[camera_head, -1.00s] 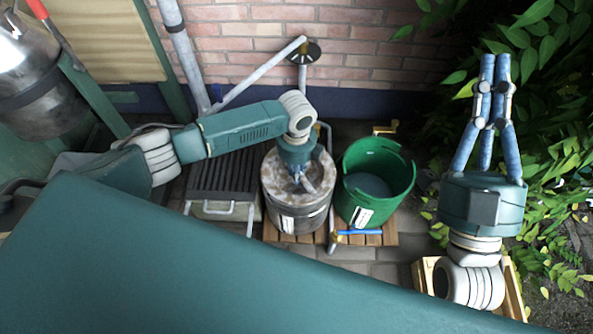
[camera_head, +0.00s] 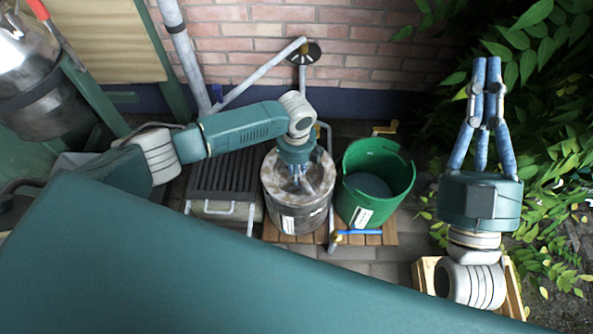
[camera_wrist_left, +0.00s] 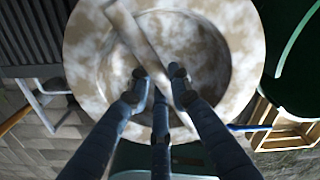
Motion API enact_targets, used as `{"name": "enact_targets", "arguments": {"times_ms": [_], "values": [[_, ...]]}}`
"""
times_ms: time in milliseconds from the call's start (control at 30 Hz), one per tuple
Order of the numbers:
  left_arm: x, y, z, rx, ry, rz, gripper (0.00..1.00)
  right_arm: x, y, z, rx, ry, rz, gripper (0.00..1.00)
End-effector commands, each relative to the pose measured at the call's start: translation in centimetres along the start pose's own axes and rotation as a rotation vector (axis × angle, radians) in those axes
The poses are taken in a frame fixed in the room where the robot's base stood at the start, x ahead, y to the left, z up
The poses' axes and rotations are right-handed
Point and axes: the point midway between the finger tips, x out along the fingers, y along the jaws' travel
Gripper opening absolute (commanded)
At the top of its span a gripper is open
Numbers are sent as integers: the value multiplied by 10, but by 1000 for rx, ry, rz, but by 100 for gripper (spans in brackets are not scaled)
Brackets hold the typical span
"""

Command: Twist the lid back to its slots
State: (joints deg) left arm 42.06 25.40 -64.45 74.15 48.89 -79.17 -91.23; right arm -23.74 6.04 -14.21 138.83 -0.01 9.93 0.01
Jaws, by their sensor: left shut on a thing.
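My left gripper (camera_head: 301,182) points down from above into the recess. Its fingers, also in the left wrist view (camera_wrist_left: 160,88), are shut around the bar handle. The slots cannot be made out. My right gripper (camera_head: 487,64) is raised at the right, away from the churn, with its fingertips close together; whether it is open is unclear.
A green tub (camera_head: 401,190) stands just right of the churn. A ribbed dark-topped stand (camera_head: 222,177) is to its left. A pipe and brick wall (camera_head: 372,55) are behind. Leaves (camera_head: 545,150) crowd the far right, by a wooden crate (camera_head: 512,288).

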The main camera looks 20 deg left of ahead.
Motion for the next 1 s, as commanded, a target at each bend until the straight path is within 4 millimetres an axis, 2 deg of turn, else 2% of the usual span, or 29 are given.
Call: {"name": "enact_targets", "arguments": {"times_ms": [33, 67, 167, 433, 567, 667, 1000], "values": [[-2, -2, 0, 0, -1, -4, 0, 0, 0, 0, 0, 0, 0, 0], [-2, -2, 0, 0, -1, -4, 23, 0, 0, 0, 0, 0, 0, 0], [-2, -2, 0, 0, -1, -3, 41, 0, 0, 0, -1, 1, 0, 0], [-1, -1, 0, 0, 0, -1, 41, -1, 0, -1, -2, 0, -2, 0], [-9, -1, 0, 1, 0, -4, 41, -1, 0, -1, -2, 2, -1, 0], [-24, -2, 0, 2, -1, -5, 41, -1, 0, -1, -1, 1, -1, 0], [-94, -2, 1, 2, -2, -5, 41, -1, 0, 0, 0, 1, 0, 0]]}}
